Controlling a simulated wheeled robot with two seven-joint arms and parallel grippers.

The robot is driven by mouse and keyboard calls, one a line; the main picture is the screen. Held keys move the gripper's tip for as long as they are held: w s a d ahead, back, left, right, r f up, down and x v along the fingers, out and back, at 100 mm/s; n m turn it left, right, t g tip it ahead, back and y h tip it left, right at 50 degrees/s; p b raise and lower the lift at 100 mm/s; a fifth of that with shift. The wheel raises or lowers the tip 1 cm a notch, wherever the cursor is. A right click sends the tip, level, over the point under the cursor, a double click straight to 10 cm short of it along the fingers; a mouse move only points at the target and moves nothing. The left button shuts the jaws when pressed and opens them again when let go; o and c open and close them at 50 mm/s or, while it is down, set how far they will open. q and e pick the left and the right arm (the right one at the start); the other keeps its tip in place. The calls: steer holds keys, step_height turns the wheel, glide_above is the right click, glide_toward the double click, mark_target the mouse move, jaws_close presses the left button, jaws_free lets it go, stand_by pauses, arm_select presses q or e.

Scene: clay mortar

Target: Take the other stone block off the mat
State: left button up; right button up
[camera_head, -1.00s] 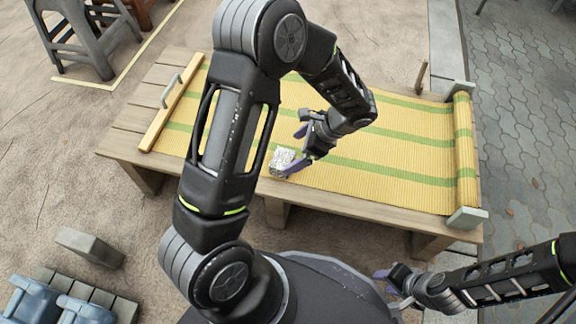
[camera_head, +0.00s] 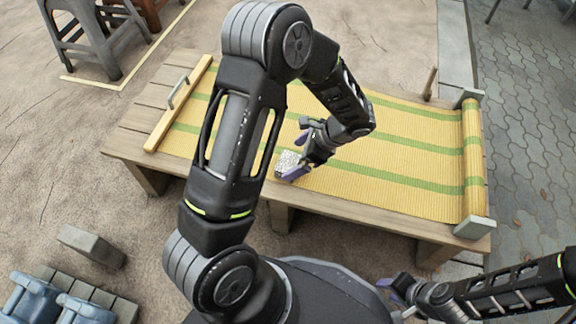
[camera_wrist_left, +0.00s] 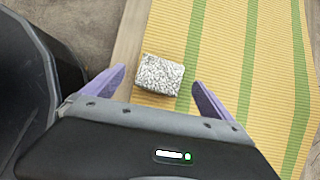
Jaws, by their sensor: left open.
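A speckled grey-white stone block (camera_head: 287,161) rests on the near edge of the yellow and green striped mat (camera_head: 405,150), left of its middle. My left gripper (camera_head: 297,155) is open, its purple fingers on either side of the block. In the left wrist view the block (camera_wrist_left: 159,75) shows between the open fingertips of the left gripper (camera_wrist_left: 160,82), with a gap to each. My right gripper (camera_head: 397,291) is low at the right, away from the mat, and whether it is open is unclear.
The mat lies on a low wooden platform (camera_head: 135,145). Its rolled right end (camera_head: 472,150) lies between two grey blocks (camera_head: 475,228). A wooden bar with a handle (camera_head: 180,105) lies at its left end. Another grey block (camera_head: 91,246) is on the ground at left. Stools (camera_head: 85,40) stand behind.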

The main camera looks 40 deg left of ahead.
mark_target(289, 162)
arm_select(q)
steer(key=b+x, duration=0.2)
steer(key=x, duration=0.2)
steer(key=shift+w+d+f, duration=0.1)
steer(key=shift+f, duration=0.05)
steer(key=shift+a+f, duration=0.25)
steer(key=shift+f, duration=0.1)
steer(key=shift+c, duration=0.3)
steer(key=c, duration=2)
steer(key=shift+r, duration=0.1)
step_height(289, 162, up, 10)
steer(key=p, duration=0.4)
